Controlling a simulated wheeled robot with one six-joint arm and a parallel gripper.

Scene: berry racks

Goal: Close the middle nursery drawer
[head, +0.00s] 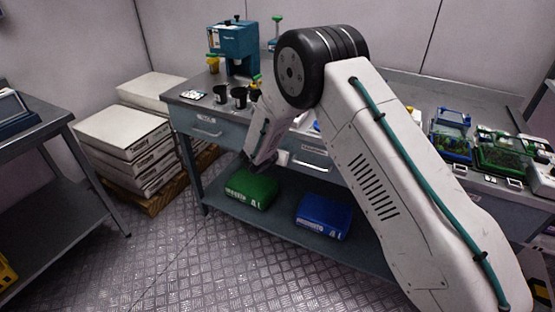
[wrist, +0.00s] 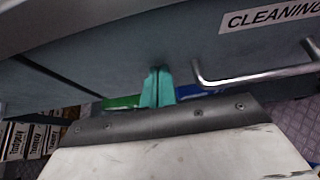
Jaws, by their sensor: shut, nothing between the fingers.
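The middle drawer (head: 318,152) is a grey-blue front under the bench top, partly hidden behind my arm in the head view. In the wrist view, its front (wrist: 215,65) fills the upper part, with a "CLEANING" label (wrist: 270,16) and a metal bar handle (wrist: 255,76). My gripper (wrist: 157,88) has its teal fingertips shut together and empty, just left of the handle and close to the drawer front. I cannot tell whether they touch it. How far the drawer stands out is not clear.
The left drawer (head: 206,128) is beside it. A green bag (head: 250,188) and a blue bag (head: 324,215) lie on the lower shelf. Black pots (head: 239,97) and a teal machine (head: 235,45) stand on the bench. Stacked boxes (head: 120,140) are left; floor in front is clear.

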